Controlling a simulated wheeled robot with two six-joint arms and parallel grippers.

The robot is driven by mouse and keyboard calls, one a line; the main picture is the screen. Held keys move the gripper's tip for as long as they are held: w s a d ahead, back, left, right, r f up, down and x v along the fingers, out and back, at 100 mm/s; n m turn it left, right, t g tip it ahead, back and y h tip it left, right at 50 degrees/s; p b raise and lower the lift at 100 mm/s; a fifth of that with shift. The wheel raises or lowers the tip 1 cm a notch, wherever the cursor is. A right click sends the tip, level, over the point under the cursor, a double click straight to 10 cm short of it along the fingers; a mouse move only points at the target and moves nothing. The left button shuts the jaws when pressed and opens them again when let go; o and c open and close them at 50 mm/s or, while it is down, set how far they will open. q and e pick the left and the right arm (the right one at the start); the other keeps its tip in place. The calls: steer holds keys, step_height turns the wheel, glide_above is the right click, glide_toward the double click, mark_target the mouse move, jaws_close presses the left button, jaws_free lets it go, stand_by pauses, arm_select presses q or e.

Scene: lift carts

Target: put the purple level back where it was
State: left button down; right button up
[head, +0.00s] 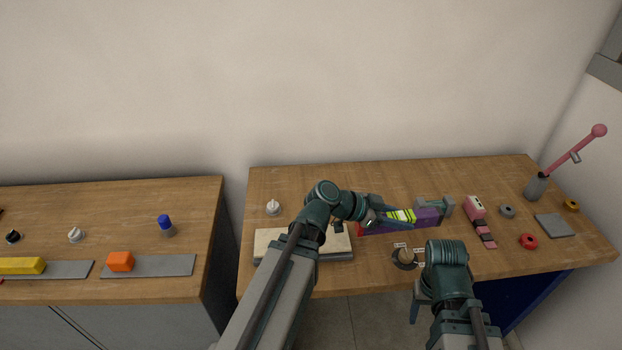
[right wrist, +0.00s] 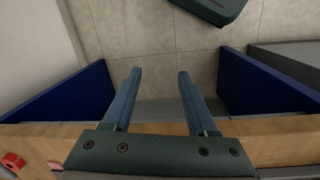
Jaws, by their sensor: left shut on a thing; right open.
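The purple level (head: 428,216) has a yellow-green middle and a red left end. It lies along the middle of the right wooden table in the head view, slightly tilted in the picture. My left gripper (head: 402,219) is shut on it near the yellow-green part. The fingers hide part of the level, and I cannot tell whether it touches the tabletop. My right gripper (right wrist: 158,74) is open and empty in the right wrist view, over the floor beyond the table edge. In the head view it is mostly hidden by its own arm.
A pale board (head: 270,244) lies left of the level, partly behind my left arm. The table's back strip is clear.

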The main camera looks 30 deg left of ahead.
arm_select(q)
steer(key=w+a+n+t+y, duration=0.1)
steer(key=w+a+n, duration=0.1)
steer(key=w+a, duration=0.35)
steer(key=w+a+n+t+y, duration=0.2)
steer(key=w+a, duration=0.1)
steer(key=a, duration=0.6)
arm_select(e)
steer(key=shift+o, duration=0.9)
steer(key=shift+w+r+p, duration=0.15)
steer(key=shift+r+p, duration=0.2)
steer(key=shift+r, duration=0.05)
arm_select(q)
steer(key=r+n+t+y, duration=0.1)
steer(key=n+t+y, duration=0.1)
steer(key=n+y, duration=0.25)
glide_above(298, 182)
step_height(298, 182, down, 10)
steer(key=b, duration=0.9)
steer(key=shift+s+b, duration=0.1)
steer(key=shift+b, duration=0.25)
steer(key=shift+r, duration=0.15)
arm_select(e)
step_height(298, 182, down, 9)
steer(key=shift+f, duration=0.2)
arm_select(q)
steer(key=shift+c, duration=2.4)
jaws_free()
arm_select(e)
steer(key=shift+f, duration=0.15)
